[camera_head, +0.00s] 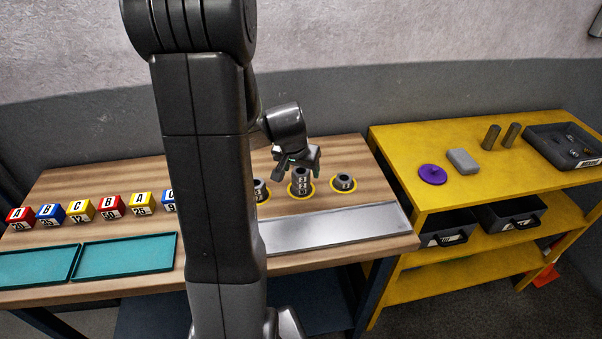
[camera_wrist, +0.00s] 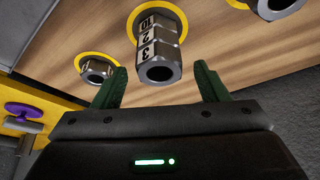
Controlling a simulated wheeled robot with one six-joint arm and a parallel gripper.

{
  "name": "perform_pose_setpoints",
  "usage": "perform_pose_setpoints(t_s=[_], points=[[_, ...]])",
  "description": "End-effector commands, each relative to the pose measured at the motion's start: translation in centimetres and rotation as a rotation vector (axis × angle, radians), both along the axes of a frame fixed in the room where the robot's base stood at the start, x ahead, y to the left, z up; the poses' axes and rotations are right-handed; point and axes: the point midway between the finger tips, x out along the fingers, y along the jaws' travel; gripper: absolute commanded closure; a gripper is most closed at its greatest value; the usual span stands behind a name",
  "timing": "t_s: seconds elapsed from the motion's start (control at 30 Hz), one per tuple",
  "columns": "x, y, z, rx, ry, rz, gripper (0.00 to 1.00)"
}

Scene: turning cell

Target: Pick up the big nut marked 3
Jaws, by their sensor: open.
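Grey hex nuts stand in a stack of three on a yellow ring. In the wrist view the labels read 3, 2 and 10 from the near end; the big nut marked 3 (camera_wrist: 159,66) is on top. In the head view it tops the middle stack (camera_head: 301,174). My gripper (camera_head: 298,158) is above this stack. In the wrist view its green fingers (camera_wrist: 163,84) are open, one to either side of the nut's near end, with space between. Nothing is held.
Single nuts on yellow rings stand left (camera_head: 260,190) and right (camera_head: 344,183) of the stack. A metal plate (camera_head: 335,228) lies in front. Lettered blocks (camera_head: 110,207) and teal trays (camera_head: 125,257) are at left. A yellow shelf (camera_head: 400,150) stands at right.

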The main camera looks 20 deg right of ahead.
Motion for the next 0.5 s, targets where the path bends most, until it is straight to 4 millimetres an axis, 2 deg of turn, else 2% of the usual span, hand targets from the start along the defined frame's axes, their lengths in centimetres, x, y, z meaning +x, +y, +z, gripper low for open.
perform_pose_setpoints(t_s=[0.07, 0.33, 0.5], points=[[-0.01, 0.00, 0.01, 0.000, 0.000, 0.000, 0.35], [-0.01, 0.00, 0.02, 0.000, 0.000, 0.000, 0.87], [0.00, 0.00, 0.07, -0.001, -0.001, 0.000, 0.87]])
